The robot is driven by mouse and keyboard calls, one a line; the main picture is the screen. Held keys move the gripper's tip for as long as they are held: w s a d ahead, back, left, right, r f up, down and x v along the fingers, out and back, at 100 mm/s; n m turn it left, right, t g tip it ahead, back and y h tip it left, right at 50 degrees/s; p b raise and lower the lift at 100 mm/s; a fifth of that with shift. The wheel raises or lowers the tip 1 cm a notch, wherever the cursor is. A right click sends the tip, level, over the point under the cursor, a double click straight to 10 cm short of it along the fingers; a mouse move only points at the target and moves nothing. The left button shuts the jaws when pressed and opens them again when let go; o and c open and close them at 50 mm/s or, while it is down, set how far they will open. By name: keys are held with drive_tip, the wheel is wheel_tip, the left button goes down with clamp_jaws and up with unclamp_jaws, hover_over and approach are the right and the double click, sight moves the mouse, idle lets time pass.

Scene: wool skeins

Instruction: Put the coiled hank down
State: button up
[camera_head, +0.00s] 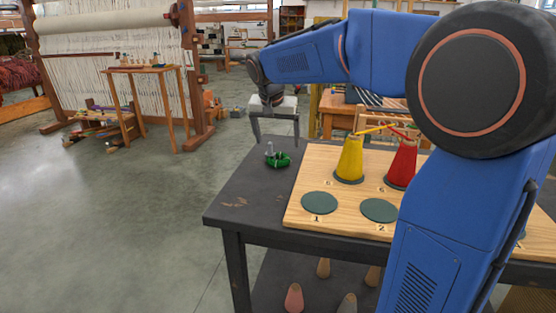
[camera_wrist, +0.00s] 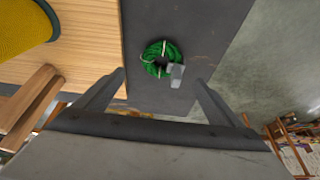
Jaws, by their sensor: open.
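The coiled hank (camera_head: 281,161) is a green ring lying flat on the bare dark tabletop (camera_head: 254,188), left of the wooden board. In the wrist view the hank (camera_wrist: 150,67) has pale ties around it, and a small grey piece sits at its edge. My gripper (camera_head: 276,142) is above the hank, pointing down, with its fingers spread wide and nothing between them. In the wrist view my gripper (camera_wrist: 160,78) is open and its fingers are apart from the hank.
The wooden board (camera_head: 293,211) bears numbered dark discs, with a yellow cone (camera_head: 350,160) and a red cone (camera_head: 402,164) on two of them. Discs one (camera_head: 319,203) and two (camera_head: 379,210) are bare. The table's left edge is close to the hank. Several cones stand on the shelf below.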

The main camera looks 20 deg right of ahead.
sight(279, 155)
drive_tip(key=shift+x, duration=3.6)
drive_tip(key=shift+a, duration=0.1)
drive_tip(key=shift+c, duration=0.6)
drive_tip(key=c, duration=1.1)
wheel_tip(279, 155, up, 10)
